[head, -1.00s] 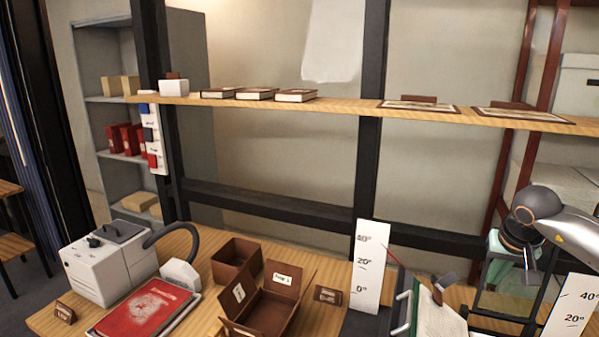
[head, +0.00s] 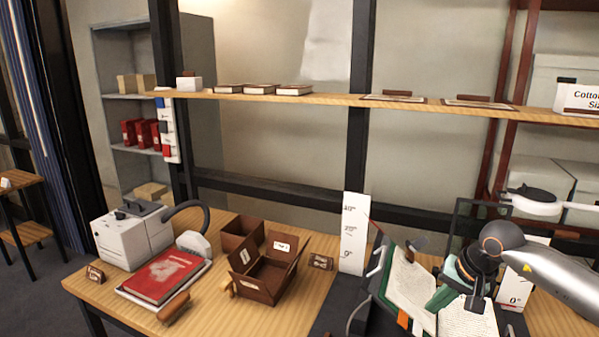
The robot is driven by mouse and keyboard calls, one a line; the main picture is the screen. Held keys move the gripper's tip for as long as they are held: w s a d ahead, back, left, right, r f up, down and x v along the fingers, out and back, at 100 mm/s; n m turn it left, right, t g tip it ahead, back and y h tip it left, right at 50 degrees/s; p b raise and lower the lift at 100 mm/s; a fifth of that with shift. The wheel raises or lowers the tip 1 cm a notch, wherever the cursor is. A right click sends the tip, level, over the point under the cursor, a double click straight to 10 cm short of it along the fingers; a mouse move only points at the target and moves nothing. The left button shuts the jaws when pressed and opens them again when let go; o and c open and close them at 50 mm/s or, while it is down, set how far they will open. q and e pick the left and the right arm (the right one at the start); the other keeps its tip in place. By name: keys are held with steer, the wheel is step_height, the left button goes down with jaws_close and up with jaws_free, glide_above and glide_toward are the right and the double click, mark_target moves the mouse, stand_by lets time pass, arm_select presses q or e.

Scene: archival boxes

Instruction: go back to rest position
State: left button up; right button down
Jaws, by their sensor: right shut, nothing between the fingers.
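My right arm comes in from the right, silver with an orange-ringed joint. My right gripper (head: 477,301) is dark, points down and is shut and empty. It appears in front of the open book (head: 408,284) with handwritten pages; I cannot tell how far above the pages it is. My left gripper is not in view.
The table (head: 232,312) also holds a red book (head: 160,277), a white machine with a hose (head: 130,238), an open brown box (head: 266,278) and upright angle scales (head: 353,235). A wooden shelf (head: 335,99) with books crosses behind. A lamp (head: 535,200) stands at right.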

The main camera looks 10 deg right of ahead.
steer(key=s+a+f+m+t+y, duration=0.1)
steer(key=s+a+m+y, duration=0.2)
steer(key=a+m+y, duration=0.5)
steer(key=s+a+f+m+t+y, duration=0.15)
steer(key=a+m, duration=0.35)
steer(key=a, duration=0.7)
steer(key=s+a+m+t+y, duration=0.1)
steer(key=s+a+m+y, duration=0.2)
steer(key=a+m+y, duration=0.35)
steer(key=s+d+f+m+t+h, duration=0.2)
steer(key=f+m+t+h, duration=0.3)
steer(key=m, duration=1)
steer(key=s+d+f+m+t+h, duration=0.25)
steer(key=f+m+h, duration=0.4)
steer(key=m, duration=0.85)
steer(key=s+d+f+m+g+h, duration=0.2)
steer(key=s+f+m+g, duration=0.1)
steer(key=s+f+m, duration=0.3)
steer(key=s+d+f+m+g+h, duration=0.2)
steer(key=s+d+f+m, duration=0.1)
steer(key=s+f+m, duration=0.4)
steer(key=shift+s+f+g, duration=0.3)
steer(key=shift+s+g, duration=0.1)
steer(key=shift+s, duration=0.05)
steer(key=shift+m, duration=0.25)
